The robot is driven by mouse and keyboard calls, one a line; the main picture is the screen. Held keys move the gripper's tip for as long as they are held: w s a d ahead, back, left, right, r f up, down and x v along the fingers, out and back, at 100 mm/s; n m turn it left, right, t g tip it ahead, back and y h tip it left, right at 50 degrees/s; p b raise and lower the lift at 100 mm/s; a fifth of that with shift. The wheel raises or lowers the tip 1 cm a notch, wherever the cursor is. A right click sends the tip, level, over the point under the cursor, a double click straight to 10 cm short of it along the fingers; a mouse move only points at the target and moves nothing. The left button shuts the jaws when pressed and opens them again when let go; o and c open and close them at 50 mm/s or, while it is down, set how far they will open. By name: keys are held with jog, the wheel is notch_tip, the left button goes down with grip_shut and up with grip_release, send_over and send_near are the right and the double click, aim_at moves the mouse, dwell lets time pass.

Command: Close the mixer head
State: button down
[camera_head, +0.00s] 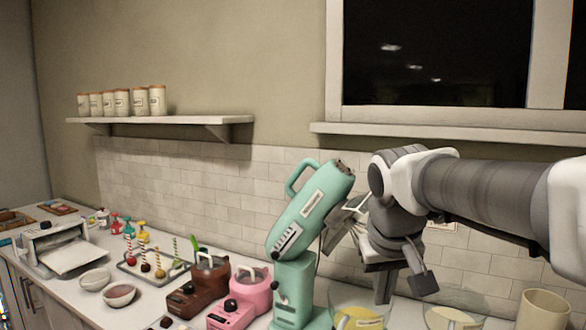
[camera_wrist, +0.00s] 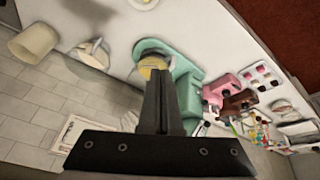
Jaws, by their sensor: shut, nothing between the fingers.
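The teal stand mixer (camera_head: 295,285) stands on the counter, its head (camera_head: 312,208) tilted steeply up and back. A glass bowl with yellow contents (camera_head: 358,318) sits at the mixer's right foot. My gripper (camera_head: 384,298) is shut and empty, pointing down just right of the raised head and above the bowl. In the wrist view my closed fingers (camera_wrist: 159,75) overlap the teal mixer (camera_wrist: 188,75) and the yellow bowl. Whether they touch anything cannot be told.
The tiled wall (camera_head: 200,190) and window sill (camera_head: 450,138) are close behind my arm.

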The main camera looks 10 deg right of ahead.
jog(key=w+d+r+h+p, duration=0.25)
jog(key=w+r, duration=0.35)
jog(key=w, duration=0.3)
jog(key=w+a+r+m+h+p, duration=0.1)
jog(key=w+a+r+h+p, duration=0.1)
jog(key=w+a+r+h, duration=0.35)
jog(key=w+a+r+m+h+p, duration=0.1)
jog(key=w+a+r+h+p, duration=0.15)
jog(key=w+r, duration=0.5)
send_over(363, 205)
jog(key=shift+t+y, duration=0.3)
jog(key=shift+y, duration=0.05)
notch_tip(363, 205, down, 6)
jog(key=shift+f+p, duration=0.1)
jog(key=shift+p, duration=0.25)
